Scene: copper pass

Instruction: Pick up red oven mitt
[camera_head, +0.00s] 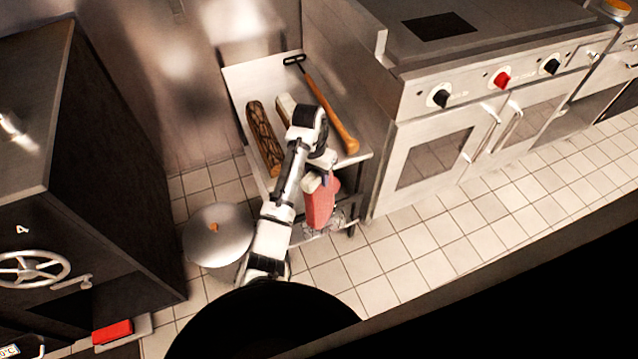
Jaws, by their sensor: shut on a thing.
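The red oven mitt (320,204) hangs from my gripper (322,178) near the front edge of the small side table. My gripper is shut on the mitt's upper part. The fingertips are small here and partly hidden by my arm. The mitt hangs down in front of the table's front edge; whether it touches the edge I cannot tell.
An oven range (440,150) stands right, a dark cabinet (110,180) left. A round metal lid-like disc (218,236) is beside my arm. Tiled floor is clear at right.

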